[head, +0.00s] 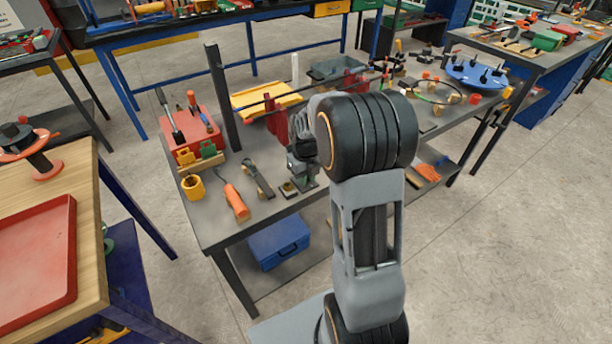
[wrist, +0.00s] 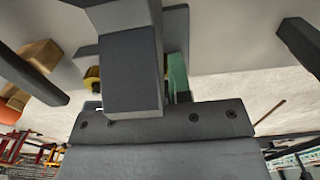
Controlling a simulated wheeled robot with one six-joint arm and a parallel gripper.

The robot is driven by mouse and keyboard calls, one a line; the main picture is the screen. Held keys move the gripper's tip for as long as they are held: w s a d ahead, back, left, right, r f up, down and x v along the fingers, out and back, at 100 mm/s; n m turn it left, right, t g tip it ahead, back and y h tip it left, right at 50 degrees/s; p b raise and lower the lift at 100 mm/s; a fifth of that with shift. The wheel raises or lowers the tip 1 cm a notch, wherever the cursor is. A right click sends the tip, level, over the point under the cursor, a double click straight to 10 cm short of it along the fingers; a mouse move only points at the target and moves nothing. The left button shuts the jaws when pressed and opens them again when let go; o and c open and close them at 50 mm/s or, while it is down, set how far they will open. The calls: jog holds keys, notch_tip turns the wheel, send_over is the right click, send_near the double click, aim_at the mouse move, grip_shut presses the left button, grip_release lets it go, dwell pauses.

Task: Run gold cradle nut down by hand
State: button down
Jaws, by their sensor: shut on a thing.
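My gripper (head: 301,168) is low over the near part of the grey bench, its fingers pointing down. In the wrist view, one dark finger (wrist: 131,65) fills the middle and hides what is between the jaws. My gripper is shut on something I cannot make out. A gold ribbed piece (wrist: 92,76) shows left of that finger, partly covered, and a green piece (wrist: 178,74) shows to its right. In the head view, a small gold ring, which looks like the cradle nut (head: 288,188), sits on a dark square plate just left of the gripper. I cannot tell whether the gripper touches it.
An orange-handled tool (head: 236,201), a yellow ring (head: 194,186) and a red tool tray (head: 190,134) lie left of the gripper. A dark upright post (head: 222,100) and a long horizontal bar (head: 310,91) stand behind. A blue round tray (head: 478,75) is at the bench's far right.

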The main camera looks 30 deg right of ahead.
jog(key=shift+r+m, duration=0.1)
jog(key=shift+m, duration=0.9)
jog(key=c, duration=1)
grip_release()
jog(key=shift+c, duration=0.2)
notch_tip(320, 180, up, 14)
jog(key=p, duration=0.1)
jog(key=shift+p, duration=0.3)
